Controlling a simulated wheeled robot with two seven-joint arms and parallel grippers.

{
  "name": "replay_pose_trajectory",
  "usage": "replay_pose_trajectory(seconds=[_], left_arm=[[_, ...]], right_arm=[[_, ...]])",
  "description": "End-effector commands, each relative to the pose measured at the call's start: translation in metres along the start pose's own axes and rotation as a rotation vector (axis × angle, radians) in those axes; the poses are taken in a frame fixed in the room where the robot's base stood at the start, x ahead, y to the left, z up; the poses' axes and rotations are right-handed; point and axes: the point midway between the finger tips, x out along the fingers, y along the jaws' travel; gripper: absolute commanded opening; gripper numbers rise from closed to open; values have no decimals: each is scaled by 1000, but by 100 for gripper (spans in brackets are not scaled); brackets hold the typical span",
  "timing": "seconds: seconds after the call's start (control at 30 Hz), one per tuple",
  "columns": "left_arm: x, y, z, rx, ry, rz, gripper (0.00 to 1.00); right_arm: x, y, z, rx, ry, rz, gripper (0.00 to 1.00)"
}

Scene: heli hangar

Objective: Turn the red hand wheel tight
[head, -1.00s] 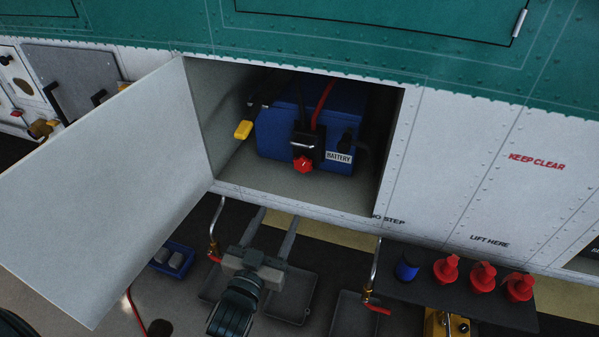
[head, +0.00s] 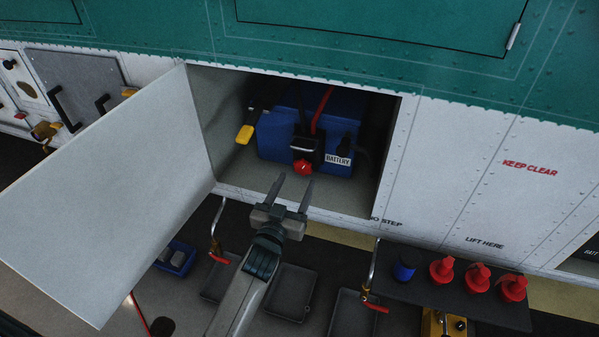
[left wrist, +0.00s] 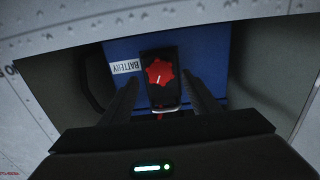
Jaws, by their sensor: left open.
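The red hand wheel (head: 302,167) is on the black connector (head: 306,148) at the front of the blue battery (head: 275,135), inside the open bay. My left gripper (head: 293,186) is open and empty, in front of the bay and a little below the wheel, fingers pointing in. In the left wrist view the red hand wheel (left wrist: 159,73) shows ahead between the two open fingers (left wrist: 158,92), apart from them, with a white mark on its face. My right gripper is not in view.
The bay door (head: 110,195) stands open on the left. A yellow handle (head: 245,134) is left of the battery. A shelf (head: 460,309) at the lower right bears red caps (head: 442,270) and a blue cup (head: 404,267). Trays (head: 291,292) lie below.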

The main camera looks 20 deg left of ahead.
Motion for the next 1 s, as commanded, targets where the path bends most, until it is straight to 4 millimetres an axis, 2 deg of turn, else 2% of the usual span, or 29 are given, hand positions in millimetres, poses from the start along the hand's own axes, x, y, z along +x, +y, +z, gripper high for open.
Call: replay_pose_trajectory(seconds=[0.1,0.3,0.7,0.73,0.8,0.9,1.0], left_arm=[[19,0,-2,0,1,0,55],[37,0,-1,-1,0,0,55],[42,0,0,-1,0,0,55],[42,0,0,-1,0,0,51],[42,0,0,-1,0,0,34],[42,0,0,-1,0,0,14],[42,0,0,0,0,0,14]], right_arm=[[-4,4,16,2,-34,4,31],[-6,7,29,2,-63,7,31],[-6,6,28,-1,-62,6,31],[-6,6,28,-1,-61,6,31],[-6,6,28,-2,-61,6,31],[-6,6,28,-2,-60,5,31],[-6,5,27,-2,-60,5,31]])
